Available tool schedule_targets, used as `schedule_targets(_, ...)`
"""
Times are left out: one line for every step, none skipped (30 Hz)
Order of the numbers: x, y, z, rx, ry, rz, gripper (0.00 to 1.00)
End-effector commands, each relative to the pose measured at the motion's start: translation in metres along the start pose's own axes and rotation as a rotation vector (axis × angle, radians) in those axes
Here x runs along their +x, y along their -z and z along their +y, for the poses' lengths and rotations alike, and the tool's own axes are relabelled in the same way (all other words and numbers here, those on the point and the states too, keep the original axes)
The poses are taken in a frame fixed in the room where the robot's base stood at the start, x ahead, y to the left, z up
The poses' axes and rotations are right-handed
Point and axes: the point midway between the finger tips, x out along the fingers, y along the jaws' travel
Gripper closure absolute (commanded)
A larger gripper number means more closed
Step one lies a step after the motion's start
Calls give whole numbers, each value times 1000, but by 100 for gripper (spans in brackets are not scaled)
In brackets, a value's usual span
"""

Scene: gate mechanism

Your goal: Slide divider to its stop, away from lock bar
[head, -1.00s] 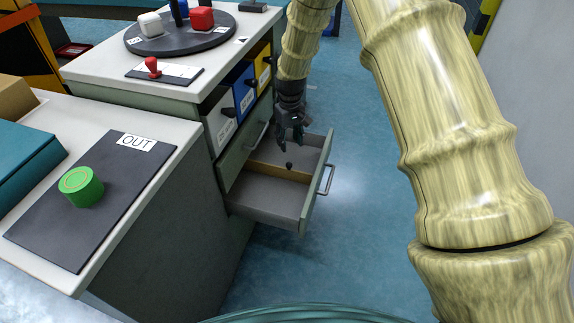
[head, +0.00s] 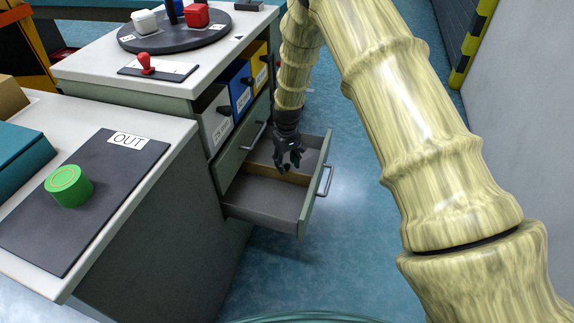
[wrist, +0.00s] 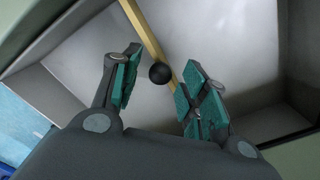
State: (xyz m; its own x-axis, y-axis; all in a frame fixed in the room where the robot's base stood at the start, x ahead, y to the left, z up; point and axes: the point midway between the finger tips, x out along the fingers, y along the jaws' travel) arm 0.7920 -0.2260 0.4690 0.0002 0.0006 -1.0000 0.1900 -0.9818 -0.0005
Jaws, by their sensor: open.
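The divider (head: 281,174) is a thin tan strip running across the inside of the open drawer (head: 262,207). In the wrist view the divider (wrist: 146,30) carries a round black knob (wrist: 159,73). My gripper (head: 288,165) is above the drawer, pointing down at the divider. In the wrist view my gripper (wrist: 157,92) is open, with one teal-padded finger on each side of the knob. No contact with the knob shows. In the head view the fingers hide most of the knob. I cannot make out the lock bar.
The drawer's handle (head: 325,181) sticks out at its front. Above are bins with black knobs, including a blue bin (head: 241,88). A turntable (head: 176,34) and a red-knobbed lever (head: 146,63) are on the cabinet top. Floor to the drawer's right is clear.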

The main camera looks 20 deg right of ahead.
Motion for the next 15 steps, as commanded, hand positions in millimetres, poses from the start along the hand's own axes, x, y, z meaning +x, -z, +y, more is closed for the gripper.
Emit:
schedule_targets(4, 0, 0, 0, 0, 0, 56)
schedule_targets(5, 0, 0, 0, 0, 0, 56)
schedule_targets(6, 0, 0, 0, 0, 0, 56)
schedule_targets(6, 0, 0, 0, 0, 0, 56)
schedule_targets(7, 0, 0, 0, 0, 0, 56)
schedule_targets(7, 0, 0, 0, 0, 0, 56)
schedule_targets(7, 0, 0, 0, 0, 0, 56)
schedule_targets(7, 0, 0, 0, 0, 0, 56)
schedule_targets(7, 0, 0, 0, 0, 0, 56)
schedule_targets(7, 0, 0, 0, 0, 0, 56)
schedule_targets(7, 0, 0, 0, 0, 0, 56)
schedule_targets(7, 0, 0, 0, 0, -1, 56)
schedule_targets(7, 0, 0, 0, 0, -1, 62)
schedule_targets(7, 0, 0, 0, 0, -1, 67)
schedule_targets(7, 0, 0, 0, 0, -1, 74)
